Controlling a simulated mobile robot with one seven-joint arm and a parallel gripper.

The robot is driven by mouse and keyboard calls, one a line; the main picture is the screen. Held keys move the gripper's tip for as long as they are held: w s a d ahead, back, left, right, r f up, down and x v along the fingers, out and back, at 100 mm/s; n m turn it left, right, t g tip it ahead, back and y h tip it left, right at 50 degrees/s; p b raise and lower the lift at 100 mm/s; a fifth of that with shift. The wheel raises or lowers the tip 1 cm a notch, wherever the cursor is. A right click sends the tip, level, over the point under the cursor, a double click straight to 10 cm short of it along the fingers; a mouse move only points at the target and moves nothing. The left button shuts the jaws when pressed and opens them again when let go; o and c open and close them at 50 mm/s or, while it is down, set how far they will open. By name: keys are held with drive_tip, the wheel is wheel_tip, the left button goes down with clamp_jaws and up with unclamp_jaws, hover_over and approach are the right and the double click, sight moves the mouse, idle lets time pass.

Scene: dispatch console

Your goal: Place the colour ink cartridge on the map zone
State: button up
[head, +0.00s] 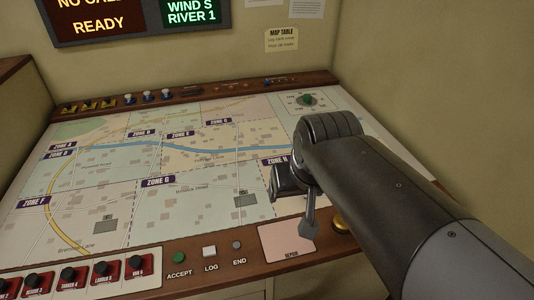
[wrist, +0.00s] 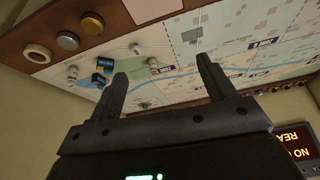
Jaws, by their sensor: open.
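The map table (head: 110,215) fills the middle of the head view, with purple zone labels such as ZONE G (head: 158,181) and ZONE H (head: 277,161). My gripper (head: 308,228) hangs over its right front part, beside ZONE H. In the wrist view my gripper (wrist: 162,66) is open, with nothing between the fingers. Left of the fingers, two small dark-blue pieces, one (wrist: 104,63) beside the other (wrist: 98,80), lie on the map's pale corner. One of them may be the colour ink cartridge; I cannot tell which. My arm hides that corner in the head view.
Several small pale round-topped pieces, one (wrist: 136,49) near the blue pieces, stand around them. Red switches (head: 103,272), a green button (head: 178,257) and a pink panel (head: 287,243) line the front edge. The left and middle map is clear.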

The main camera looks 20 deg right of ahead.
drive_tip(key=s, duration=0.1)
drive_tip(key=s+a, duration=0.1)
drive_tip(key=s+f+n, duration=0.1)
drive_tip(key=shift+a+t, duration=0.25)
drive_tip(key=shift+t, duration=0.05)
